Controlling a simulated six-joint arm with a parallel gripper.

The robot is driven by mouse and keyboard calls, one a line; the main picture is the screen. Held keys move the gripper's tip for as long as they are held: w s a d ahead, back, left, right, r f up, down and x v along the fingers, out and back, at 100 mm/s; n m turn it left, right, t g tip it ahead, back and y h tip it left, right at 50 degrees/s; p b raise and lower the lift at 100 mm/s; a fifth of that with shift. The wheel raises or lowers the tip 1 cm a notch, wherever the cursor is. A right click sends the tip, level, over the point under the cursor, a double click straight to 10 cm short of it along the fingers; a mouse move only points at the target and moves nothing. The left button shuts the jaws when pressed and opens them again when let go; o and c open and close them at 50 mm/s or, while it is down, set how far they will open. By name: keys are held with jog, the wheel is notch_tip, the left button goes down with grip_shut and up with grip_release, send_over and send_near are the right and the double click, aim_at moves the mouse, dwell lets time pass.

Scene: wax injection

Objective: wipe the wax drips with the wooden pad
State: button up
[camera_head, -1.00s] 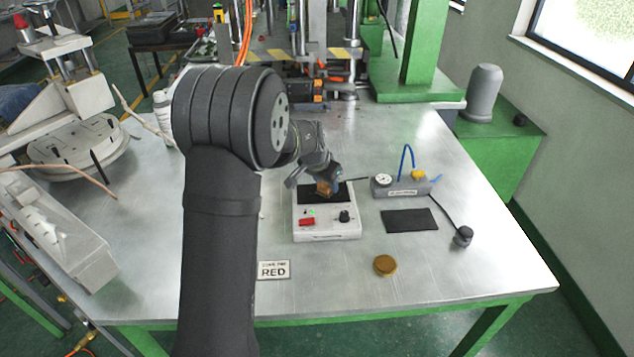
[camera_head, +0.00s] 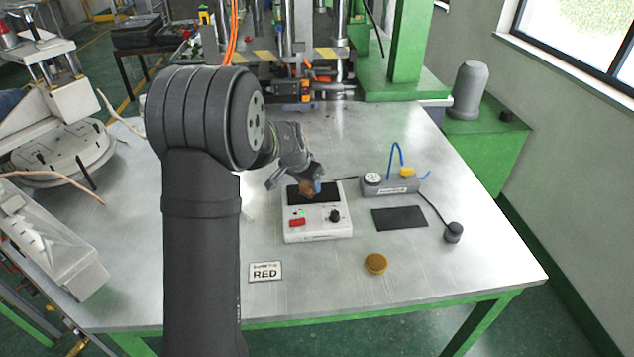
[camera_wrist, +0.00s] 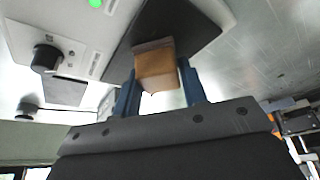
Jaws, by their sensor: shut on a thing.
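My gripper (camera_head: 305,188) is over the black plate (camera_head: 328,196) on top of the white box, at the plate's left part. In the wrist view my gripper (camera_wrist: 158,82) has its two blue fingers shut on the brown wooden pad (camera_wrist: 156,66). The pad also shows small in the head view (camera_head: 306,189). The pad's far end looks to be at or just over the black plate (camera_wrist: 196,26); I cannot tell whether it touches. I cannot make out any wax drips in these frames.
The white box (camera_head: 318,228) has a red switch and a black knob. The front of the table is mostly clear.

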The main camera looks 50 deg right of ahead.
aim_at(297, 193)
jog(key=shift+w+a, duration=1.1)
notch_tip(297, 193, up, 8)
jog(key=w+a+r+n+t+y, duration=0.1)
jog(key=w+a+r+n, duration=0.25)
jog(key=w+a, duration=0.7)
jog(key=w+a+r+n+t+y, duration=0.15)
jog(key=w+a+n, duration=0.5)
jog(key=a, duration=0.75)
jog(key=w+a+r+n, duration=0.1)
jog(key=a+r+n, duration=0.1)
jog(key=a, duration=0.8)
jog(key=w+a+r+n+t+y, duration=0.1)
jog(key=a+r+n, duration=0.1)
jog(key=a, duration=0.8)
jog(key=w+a+r+n+y, duration=0.1)
jog(key=a+n, duration=0.2)
jog(key=a, duration=0.7)
jog(key=shift+w+a+r, duration=0.3)
jog(key=shift+r, duration=0.1)
